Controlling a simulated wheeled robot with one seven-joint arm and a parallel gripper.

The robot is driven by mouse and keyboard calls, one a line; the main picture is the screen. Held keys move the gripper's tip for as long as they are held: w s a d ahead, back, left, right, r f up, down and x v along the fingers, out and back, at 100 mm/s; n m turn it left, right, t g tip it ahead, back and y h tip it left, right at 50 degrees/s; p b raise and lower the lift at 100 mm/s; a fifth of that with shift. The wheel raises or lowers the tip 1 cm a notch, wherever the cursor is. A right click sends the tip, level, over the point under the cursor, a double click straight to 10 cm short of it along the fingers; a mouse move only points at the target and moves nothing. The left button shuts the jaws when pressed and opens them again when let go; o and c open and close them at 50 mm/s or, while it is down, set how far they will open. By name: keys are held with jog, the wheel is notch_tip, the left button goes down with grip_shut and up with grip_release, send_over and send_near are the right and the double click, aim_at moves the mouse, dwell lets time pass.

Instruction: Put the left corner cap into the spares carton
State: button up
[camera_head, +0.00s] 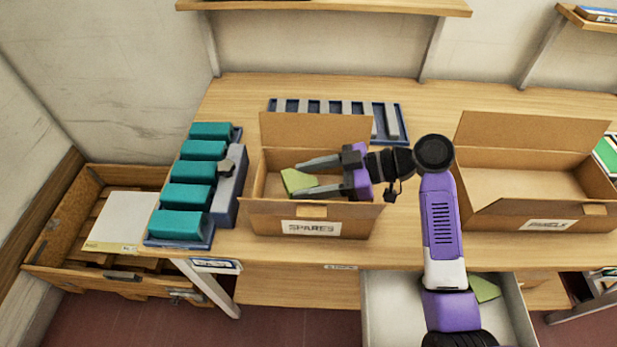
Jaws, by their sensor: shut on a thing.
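A light green corner cap (293,181) is between the fingertips of my gripper (300,181), which is shut on it. Both show over the opening of the spares carton (262,220), an open cardboard box labelled SPARES on the table. I cannot tell how far below the rim the cap is. The fingers and wrist hide part of the carton's inside. A second light green piece (484,287) lies in the open drawer (377,300) below the table edge, partly hidden by my arm.
An open carton labelled PANELS (549,224) stands to the right. A rack of teal blocks (186,197) stands left of the spares carton. A blue tray with grey bars (402,125) lies behind it. A wooden crate (75,272) is at lower left. Shelves hang above.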

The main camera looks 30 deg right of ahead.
jog(key=shift+f+b, duration=0.4)
jog(key=shift+b, duration=0.05)
jog(key=shift+f, duration=0.2)
jog(key=o, duration=1.4)
jog(key=shift+c, duration=0.2)
jog(key=shift+r, duration=0.15)
